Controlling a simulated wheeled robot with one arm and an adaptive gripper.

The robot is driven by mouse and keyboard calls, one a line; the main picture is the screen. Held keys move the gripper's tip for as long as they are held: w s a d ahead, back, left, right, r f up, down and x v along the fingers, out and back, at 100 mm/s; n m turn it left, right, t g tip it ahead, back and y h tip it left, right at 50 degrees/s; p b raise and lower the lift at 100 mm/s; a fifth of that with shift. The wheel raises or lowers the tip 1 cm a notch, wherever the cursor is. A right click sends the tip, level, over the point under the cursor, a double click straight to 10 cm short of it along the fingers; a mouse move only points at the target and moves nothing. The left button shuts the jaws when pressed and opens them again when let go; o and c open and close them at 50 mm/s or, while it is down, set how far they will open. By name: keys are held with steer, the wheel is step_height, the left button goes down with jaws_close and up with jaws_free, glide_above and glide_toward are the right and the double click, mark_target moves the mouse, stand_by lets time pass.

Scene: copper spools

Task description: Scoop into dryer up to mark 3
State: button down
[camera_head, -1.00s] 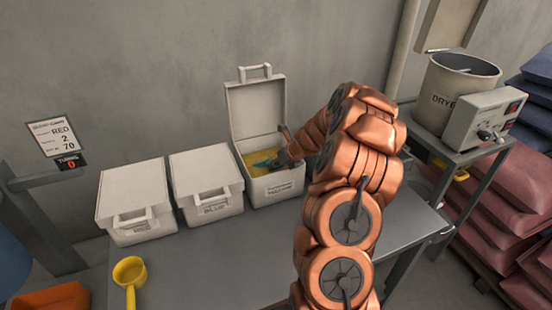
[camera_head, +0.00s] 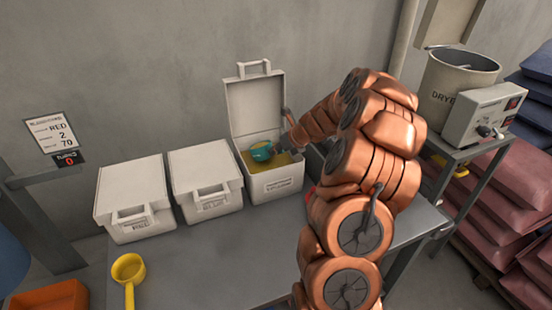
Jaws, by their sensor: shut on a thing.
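A teal scoop (camera_head: 261,151) is over the mouth of the open white bin labelled yellow (camera_head: 277,187), which holds yellow material (camera_head: 284,159). My gripper (camera_head: 285,143) is shut on the scoop's handle; my arm partly hides the grip. The scoop's contents are too small to tell for sure. The dryer (camera_head: 452,85), a beige open-topped drum, stands at the right on its own bench, with a control box (camera_head: 485,112) in front. Its level marks cannot be made out.
Closed white bins labelled red (camera_head: 133,200) and blue (camera_head: 206,181) stand left of the open bin. A sign (camera_head: 53,138) reads RED, 2, 70, with a counter at 0. Sacks (camera_head: 487,205) are stacked at right.

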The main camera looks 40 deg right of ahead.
steer(key=shift+s+r+t+b, duration=0.25)
steer(key=shift+r+b, duration=0.35)
steer(key=shift+s+r+t+b, duration=0.2)
steer(key=shift+s+r+b, duration=0.1)
steer(key=shift+r+b, duration=0.3)
steer(key=shift+s+r+t+b, duration=0.25)
steer(key=shift+r+b, duration=0.3)
steer(key=shift+b, duration=0.05)
steer(key=s+r+t+b, duration=0.1)
steer(key=r, duration=0.1)
steer(key=s+r+t+b, duration=0.1)
steer(key=s+r+b, duration=0.1)
steer(key=shift+s+d+t+y+b, duration=0.2)
steer(key=shift+s+t+y+b, duration=0.1)
steer(key=shift+t, duration=0.1)
step_height(320, 180, up, 2)
steer(key=shift+t+b, duration=0.4)
steer(key=shift+t, duration=0.3)
steer(key=shift+w+a, duration=0.1)
